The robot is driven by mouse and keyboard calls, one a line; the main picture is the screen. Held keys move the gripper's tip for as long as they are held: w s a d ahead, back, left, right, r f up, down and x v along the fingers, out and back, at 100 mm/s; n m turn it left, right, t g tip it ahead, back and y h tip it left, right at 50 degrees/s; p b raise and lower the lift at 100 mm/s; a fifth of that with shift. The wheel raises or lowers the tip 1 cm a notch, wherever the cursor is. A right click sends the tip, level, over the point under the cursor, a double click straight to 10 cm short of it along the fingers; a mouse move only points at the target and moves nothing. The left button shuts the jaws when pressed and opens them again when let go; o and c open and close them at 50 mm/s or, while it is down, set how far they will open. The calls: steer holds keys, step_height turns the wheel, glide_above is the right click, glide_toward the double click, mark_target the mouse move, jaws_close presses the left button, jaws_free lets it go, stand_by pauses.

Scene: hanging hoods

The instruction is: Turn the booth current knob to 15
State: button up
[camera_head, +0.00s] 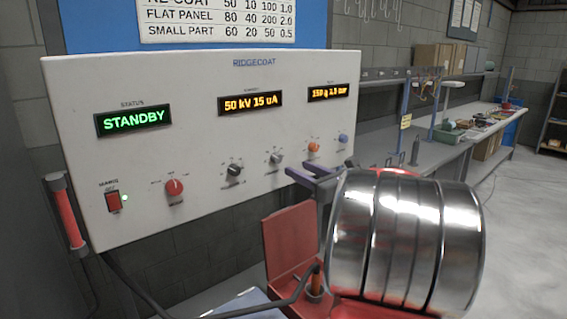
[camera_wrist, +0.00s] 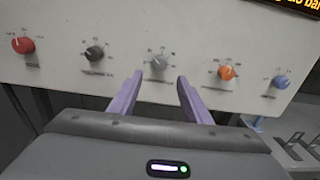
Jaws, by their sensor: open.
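The white RIDGECOAT panel (camera_head: 215,215) carries a row of knobs. The grey knob (camera_head: 276,158) is in the middle of the row; its label is too small to read, so I cannot confirm it is the current knob. The panel's middle display (camera_head: 251,104) reads "50 kV 15 uA". My gripper (camera_wrist: 159,78) has its two purple fingers open and empty. In the wrist view the grey knob (camera_wrist: 159,62) shows just beyond and between the fingertips, apart from them. In the head view my arm hides part of the gripper.
A red knob (camera_head: 174,187) and a black knob (camera_head: 235,169) are left of the grey knob; an orange knob (camera_head: 313,147) and a blue knob (camera_head: 343,138) are right. The status display (camera_head: 133,120) reads STANDBY. A red switch (camera_head: 113,201) is at far left.

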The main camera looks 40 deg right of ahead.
mark_target(279, 160)
steer(key=w, duration=0.6)
steer(key=w+d, duration=0.1)
steer(key=w, duration=0.1)
steer(key=shift+w, duration=0.4)
steer(key=shift+c, duration=0.4)
steer(key=c, duration=1)
steer(key=shift+o, duration=0.2)
steer(key=shift+m, duration=0.9)
